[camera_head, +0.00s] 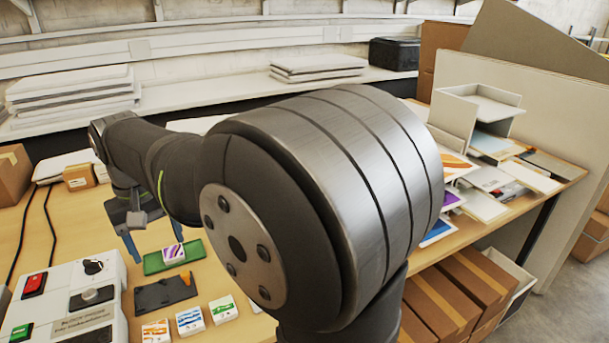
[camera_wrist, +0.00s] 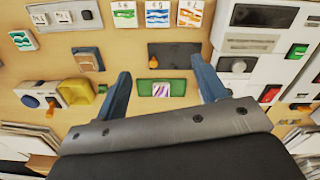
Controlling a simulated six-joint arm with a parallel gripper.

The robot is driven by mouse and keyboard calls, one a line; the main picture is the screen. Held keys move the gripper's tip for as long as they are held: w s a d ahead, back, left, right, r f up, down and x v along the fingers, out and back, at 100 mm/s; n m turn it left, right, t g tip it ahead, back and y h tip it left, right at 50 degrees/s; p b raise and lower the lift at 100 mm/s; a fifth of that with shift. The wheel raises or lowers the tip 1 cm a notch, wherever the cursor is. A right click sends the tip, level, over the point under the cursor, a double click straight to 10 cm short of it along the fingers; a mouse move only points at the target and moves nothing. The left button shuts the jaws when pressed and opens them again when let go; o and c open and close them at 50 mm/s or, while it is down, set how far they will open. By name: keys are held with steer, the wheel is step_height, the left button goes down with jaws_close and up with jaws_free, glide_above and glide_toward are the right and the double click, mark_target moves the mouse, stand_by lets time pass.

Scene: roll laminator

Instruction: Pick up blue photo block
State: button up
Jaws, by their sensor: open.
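The blue photo block (camera_head: 190,320) is a small white block with a blue picture on top. It sits on the table between an orange photo block (camera_head: 155,331) and a green photo block (camera_head: 222,309). In the wrist view, the blue photo block (camera_wrist: 157,14) is at the top edge, beyond my fingertips. My gripper (camera_wrist: 162,72) is open and empty, its two blue fingers spread either side of a green tray (camera_wrist: 146,88) bearing a purple photo block (camera_wrist: 161,89). In the head view, my gripper (camera_head: 154,240) is near that tray, away from the blue block.
A dark plate (camera_head: 160,297) with an orange tab lies between the green tray and the row of blocks. The white laminator (camera_head: 70,300) stands at left.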

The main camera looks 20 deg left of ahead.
steer(key=m, duration=0.3)
glide_above(189, 319)
steer(key=f, duration=1.5)
steer(key=shift+w+a, duration=0.1)
steer(key=shift+a, duration=0.1)
steer(key=shift+d+f, duration=0.15)
steer(key=shift+f, duration=1.45)
steer(key=shift+d+f, duration=0.15)
steer(key=shift+f, duration=1.45)
steer(key=c, duration=0.8)
steer(key=shift+o, duration=0.2)
steer(key=shift+r, duration=0.15)
